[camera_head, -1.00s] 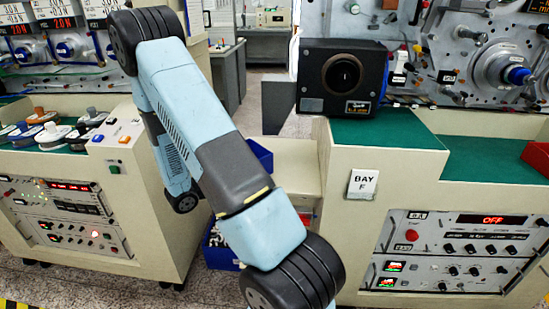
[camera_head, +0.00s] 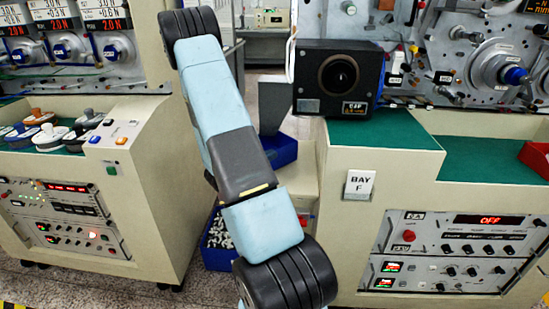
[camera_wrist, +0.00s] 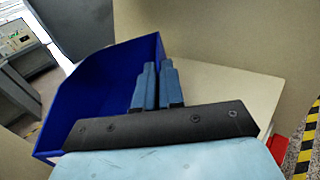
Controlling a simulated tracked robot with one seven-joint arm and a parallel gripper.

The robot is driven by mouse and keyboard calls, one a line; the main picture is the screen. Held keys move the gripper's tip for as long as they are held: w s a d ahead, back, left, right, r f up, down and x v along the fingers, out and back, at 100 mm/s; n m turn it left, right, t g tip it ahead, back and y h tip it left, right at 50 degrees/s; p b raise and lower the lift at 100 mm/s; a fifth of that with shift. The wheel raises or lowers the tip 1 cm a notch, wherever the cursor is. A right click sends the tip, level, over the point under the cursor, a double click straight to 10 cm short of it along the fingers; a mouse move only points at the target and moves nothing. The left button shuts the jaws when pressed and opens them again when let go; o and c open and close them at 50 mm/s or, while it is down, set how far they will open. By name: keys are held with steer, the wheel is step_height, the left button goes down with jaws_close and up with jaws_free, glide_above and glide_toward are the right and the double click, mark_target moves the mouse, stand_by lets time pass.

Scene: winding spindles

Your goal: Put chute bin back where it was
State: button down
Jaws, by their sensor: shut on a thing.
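A blue bin (camera_head: 281,150) shows beside my arm in the head view, just below a grey chute-like plate (camera_head: 272,108). In the wrist view the bin (camera_wrist: 85,95) is large, at the left and centre, and its inside looks empty. My gripper (camera_wrist: 158,68) is shut on the bin's right-hand wall, one finger on each side. In the head view my gripper is hidden behind my arm. The bin is over or on a cream ledge (camera_wrist: 225,90); I cannot tell whether it touches it.
A second blue bin (camera_head: 215,243) with white pieces stands low behind my arm. A black box (camera_head: 337,78) with a round opening sits on the green-topped right bench (camera_head: 385,135). The left bench (camera_head: 160,150) carries several spools. A BAY F sign (camera_head: 359,184) is on the right bench.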

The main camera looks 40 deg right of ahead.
mark_target(275, 169)
steer(key=shift+d, duration=0.4)
steer(key=d, duration=0.2)
steer(key=shift+s+d, duration=0.2)
steer(key=shift+d, duration=0.1)
steer(key=shift+f, duration=0.55)
steer(key=shift+w+a+f, duration=0.1)
steer(key=shift+w+f, duration=0.05)
steer(key=shift+f, duration=0.05)
steer(key=c, duration=1.3)
jaws_free()
steer(key=shift+f, duration=0.1)
steer(key=shift+o, duration=0.2)
steer(key=shift+a, duration=0.1)
